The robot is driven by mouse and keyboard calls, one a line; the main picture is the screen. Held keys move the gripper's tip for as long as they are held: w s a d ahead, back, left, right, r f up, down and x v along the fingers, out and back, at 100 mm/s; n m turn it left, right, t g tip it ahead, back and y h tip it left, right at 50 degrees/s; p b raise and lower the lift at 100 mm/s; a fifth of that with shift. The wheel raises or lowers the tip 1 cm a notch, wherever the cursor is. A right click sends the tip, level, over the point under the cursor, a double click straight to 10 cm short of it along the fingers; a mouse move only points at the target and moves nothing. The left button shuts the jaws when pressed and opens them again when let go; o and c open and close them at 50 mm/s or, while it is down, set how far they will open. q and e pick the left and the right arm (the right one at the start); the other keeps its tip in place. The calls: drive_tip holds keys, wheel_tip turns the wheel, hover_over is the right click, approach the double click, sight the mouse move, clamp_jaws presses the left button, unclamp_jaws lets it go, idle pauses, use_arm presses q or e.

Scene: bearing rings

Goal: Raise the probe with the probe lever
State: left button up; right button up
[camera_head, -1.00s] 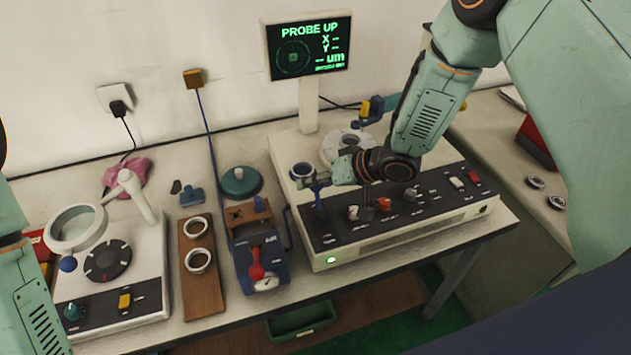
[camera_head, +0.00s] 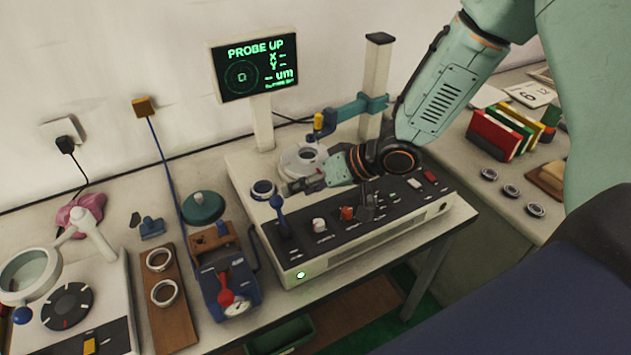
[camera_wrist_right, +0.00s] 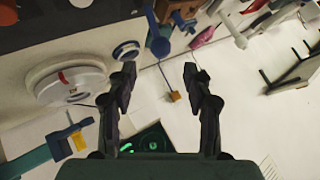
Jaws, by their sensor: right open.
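The probe lever is a blue lever with a ball knob (camera_head: 277,202) at the left end of the instrument's dark panel. It also shows in the wrist view (camera_wrist_right: 160,46). The probe, with a yellow block (camera_head: 318,121), is on a teal arm above the round stage (camera_head: 303,160). The screen (camera_head: 255,68) reads PROBE UP. My right gripper (camera_head: 296,187) is open and empty, behind and to the right of the lever knob, apart from it. In the wrist view its two fingers (camera_wrist_right: 160,72) are spread with nothing between them. My left gripper is out of view.
A blue-rimmed ring (camera_head: 263,188) sits on the instrument beside the stage. A grey column (camera_head: 376,85) stands behind. A blue gauge with a red lever (camera_head: 228,288) and a wooden board (camera_head: 168,310) with two rings lie left. Books (camera_head: 497,130) stand right.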

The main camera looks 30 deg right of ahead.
drive_tip(key=shift+v, duration=1.7)
idle(0.3)
